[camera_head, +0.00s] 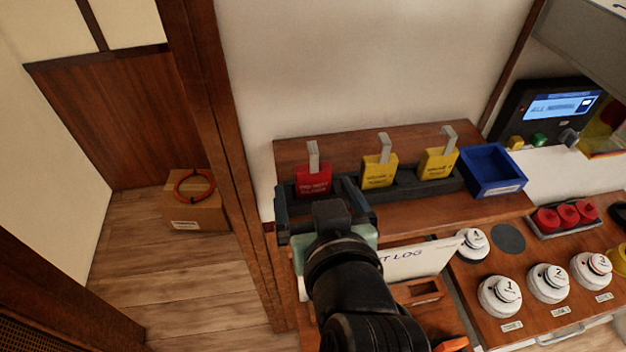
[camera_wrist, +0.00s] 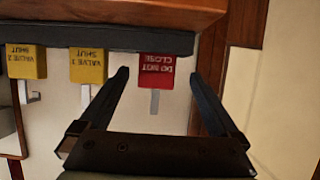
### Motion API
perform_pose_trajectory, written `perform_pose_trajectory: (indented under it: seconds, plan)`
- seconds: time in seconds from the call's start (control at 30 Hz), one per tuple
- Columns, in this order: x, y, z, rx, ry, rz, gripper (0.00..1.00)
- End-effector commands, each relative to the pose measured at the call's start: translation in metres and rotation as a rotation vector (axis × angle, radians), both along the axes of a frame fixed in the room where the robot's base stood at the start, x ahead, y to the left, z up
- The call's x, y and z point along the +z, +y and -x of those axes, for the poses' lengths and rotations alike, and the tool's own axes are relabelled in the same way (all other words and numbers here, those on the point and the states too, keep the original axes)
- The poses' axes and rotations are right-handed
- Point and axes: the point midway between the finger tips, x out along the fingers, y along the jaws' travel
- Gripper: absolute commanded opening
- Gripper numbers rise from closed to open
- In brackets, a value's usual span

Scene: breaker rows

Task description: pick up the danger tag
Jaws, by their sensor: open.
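The red tag (camera_head: 313,180), marked "DO NOT CLOSE" in the wrist view (camera_wrist: 157,72), stands in a dark rack (camera_head: 408,190) on a wooden shelf, with its grey strip (camera_head: 313,155) showing. No tag in view reads "danger". My gripper (camera_head: 325,203) is open and empty, just in front of the red tag in the head view. In the wrist view its two fingers (camera_wrist: 158,75) lie to either side of the red tag, with gaps on both sides. Whether the fingertips reach the tag's depth I cannot tell.
Two yellow tags, marked as valve tags (camera_head: 379,172) (camera_head: 438,163), stand to the right in the same rack. A blue tray (camera_head: 493,170) sits at the shelf's right end. White numbered knobs (camera_head: 500,296) and red parts (camera_head: 566,215) are on the lower bench. A wooden post (camera_head: 222,150) is close on the left.

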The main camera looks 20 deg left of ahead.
Motion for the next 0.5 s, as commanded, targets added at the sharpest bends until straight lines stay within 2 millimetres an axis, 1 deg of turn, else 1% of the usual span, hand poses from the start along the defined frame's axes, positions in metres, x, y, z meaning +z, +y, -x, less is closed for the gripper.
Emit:
perform_pose_trajectory:
  seconds: [0.03, 0.1, 0.23, 0.37, 0.5]
  plan:
    - [0.003, 0.003, -0.006, 0.002, 0.003, 0.001, 0.97]
    - [0.002, 0.007, -0.016, 0.001, 0.003, 0.001, 0.97]
    - [-0.006, 0.015, -0.028, 0.003, 0.002, 0.000, 0.97]
    - [-0.010, 0.019, -0.034, 0.002, 0.000, 0.002, 0.97]
    - [-0.011, 0.019, -0.035, 0.001, -0.002, 0.002, 0.97]
